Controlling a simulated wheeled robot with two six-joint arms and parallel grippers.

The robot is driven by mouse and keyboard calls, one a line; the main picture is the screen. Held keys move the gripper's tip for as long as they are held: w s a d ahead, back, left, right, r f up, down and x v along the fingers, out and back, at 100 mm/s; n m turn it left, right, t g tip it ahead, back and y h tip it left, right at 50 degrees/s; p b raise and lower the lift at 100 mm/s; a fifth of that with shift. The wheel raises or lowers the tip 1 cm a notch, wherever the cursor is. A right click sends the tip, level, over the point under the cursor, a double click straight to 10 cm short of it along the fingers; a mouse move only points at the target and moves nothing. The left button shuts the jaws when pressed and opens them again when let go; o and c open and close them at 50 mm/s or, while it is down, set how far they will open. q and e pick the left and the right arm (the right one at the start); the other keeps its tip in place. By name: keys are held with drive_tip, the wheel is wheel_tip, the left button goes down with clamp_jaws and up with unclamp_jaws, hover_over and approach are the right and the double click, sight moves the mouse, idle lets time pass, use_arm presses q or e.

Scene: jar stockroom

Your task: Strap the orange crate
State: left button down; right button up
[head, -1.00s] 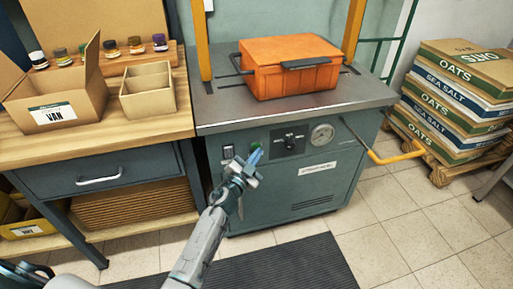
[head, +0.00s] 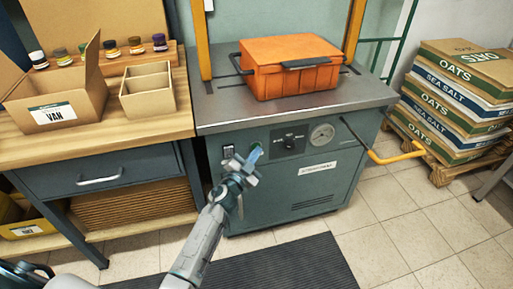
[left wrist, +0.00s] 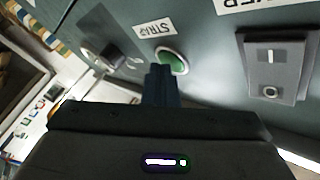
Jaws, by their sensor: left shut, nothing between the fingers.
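The orange crate (head: 292,68), lid closed, sits on the metal top of the strapping machine (head: 225,113) between the two yellow posts. No strap shows around it. My left gripper (head: 255,154) is shut and empty in front of the machine's panel. In the left wrist view the shut fingers (left wrist: 160,84) point at a green button (left wrist: 173,62) under a label reading STRAP. The fingertips are at or very near the button's edge; I cannot tell whether they touch it. In the head view the gripper hides the button. My right gripper is not in view.
A yellow-handled lever (head: 398,157) sticks out at the right. A wooden bench (head: 105,125) with open boxes stands left. Stacked sacks (head: 460,95) stand right.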

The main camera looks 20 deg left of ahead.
use_arm(q)
drive_tip(key=shift+s+d, duration=0.1)
drive_tip(key=shift+s, duration=0.05)
drive_tip(key=shift+s+d+p, duration=0.3)
drive_tip(key=shift+s+d, duration=0.1)
drive_tip(key=shift+s, duration=0.2)
